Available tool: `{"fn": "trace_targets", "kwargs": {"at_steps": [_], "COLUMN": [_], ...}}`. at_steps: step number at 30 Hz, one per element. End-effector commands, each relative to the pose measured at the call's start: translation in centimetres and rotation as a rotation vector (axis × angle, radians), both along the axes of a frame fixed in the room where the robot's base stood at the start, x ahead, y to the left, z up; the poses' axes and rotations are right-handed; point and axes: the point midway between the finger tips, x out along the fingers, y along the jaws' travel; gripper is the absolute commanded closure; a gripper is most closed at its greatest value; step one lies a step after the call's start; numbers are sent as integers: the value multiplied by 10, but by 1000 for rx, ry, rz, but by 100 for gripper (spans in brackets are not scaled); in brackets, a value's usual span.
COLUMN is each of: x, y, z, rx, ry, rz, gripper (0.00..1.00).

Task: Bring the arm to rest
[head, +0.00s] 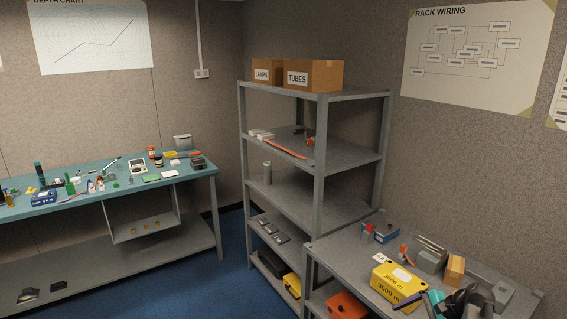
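Dark rounded shapes with a teal part (438,300) stand at the bottom right, over the near end of the right bench. I cannot tell whether they are part of my arm or things on the bench. The task names no object.
A grey shelf rack (318,212) stands in the middle, with a LAMPS box (267,73) and a TUBES box (314,77) on top. The right bench (338,248) holds a yellow case (396,284). A cluttered teal bench (205,178) is at left. Blue floor (232,240) is clear between.

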Motion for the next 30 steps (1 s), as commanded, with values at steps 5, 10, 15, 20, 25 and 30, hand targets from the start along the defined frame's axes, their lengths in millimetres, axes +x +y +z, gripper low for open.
{"fn": "trace_targets", "kwargs": {"at_steps": [5,10,15,20,25,30], "x": [0,-3,-10,-17,-26,-34], "y": [45,82,117,147,176,200], "z": [-27,-50,-71,-89,-104,-117], "rx": [-113,-218,-319,-410,-505,-588], "ry": [-11,-25,-45,-66,-94,-122], "rz": [180,358,547,733,936,1130], "gripper": [0,0,0,0,0,0]}}
